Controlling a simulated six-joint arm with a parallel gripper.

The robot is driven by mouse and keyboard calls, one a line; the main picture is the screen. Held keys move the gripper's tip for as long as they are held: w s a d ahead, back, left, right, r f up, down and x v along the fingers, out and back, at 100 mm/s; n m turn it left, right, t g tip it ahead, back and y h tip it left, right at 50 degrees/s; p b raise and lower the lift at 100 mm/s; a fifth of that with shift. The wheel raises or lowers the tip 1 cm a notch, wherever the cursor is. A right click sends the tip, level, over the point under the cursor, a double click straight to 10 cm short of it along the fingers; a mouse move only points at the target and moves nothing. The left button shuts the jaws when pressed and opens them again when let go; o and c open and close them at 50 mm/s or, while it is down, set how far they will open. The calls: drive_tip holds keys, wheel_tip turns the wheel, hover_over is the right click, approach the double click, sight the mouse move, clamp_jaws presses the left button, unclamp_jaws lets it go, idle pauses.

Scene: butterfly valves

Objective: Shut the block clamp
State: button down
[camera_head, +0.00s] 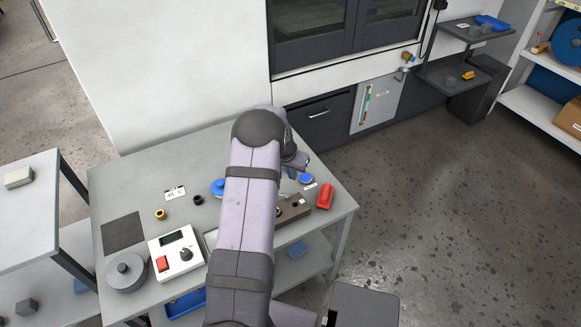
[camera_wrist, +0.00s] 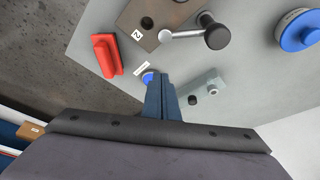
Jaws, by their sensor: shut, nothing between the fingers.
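A brown block (camera_wrist: 150,22) with dark holes and a white tag lies on the table. A silver lever with a black knob (camera_wrist: 217,36) lies at its edge in the wrist view; I take this as the block clamp, but cannot be sure. In the head view the brown block (camera_head: 294,208) shows right of my arm, partly hidden by it. A small grey fitting (camera_wrist: 208,86) with a black cap is right of my fingers. My gripper (camera_wrist: 159,76) has its blue fingers together and empty, apart from the lever in the picture.
A red handle-like object (camera_wrist: 106,55) stands left of the fingers, and a blue round piece (camera_wrist: 148,77) shows beside their tips. A blue-topped disc (camera_wrist: 298,30) is at right. A control box (camera_head: 176,251) stands on the table (camera_head: 137,190).

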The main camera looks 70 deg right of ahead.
drive_tip(key=p+x, duration=0.1)
drive_tip(key=x, duration=0.3)
drive_tip(key=shift+f, duration=0.15)
drive_tip(key=shift+a+p, duration=0.3)
drive_tip(key=shift+p, duration=0.1)
drive_tip(key=shift+w+a+p, duration=0.15)
drive_tip(key=shift+a+p, duration=0.3)
drive_tip(key=shift+a, duration=0.4)
drive_tip(key=shift+w+a+p, duration=0.1)
drive_tip(key=shift+a+p, duration=0.2)
drive_tip(key=shift+a, duration=0.45)
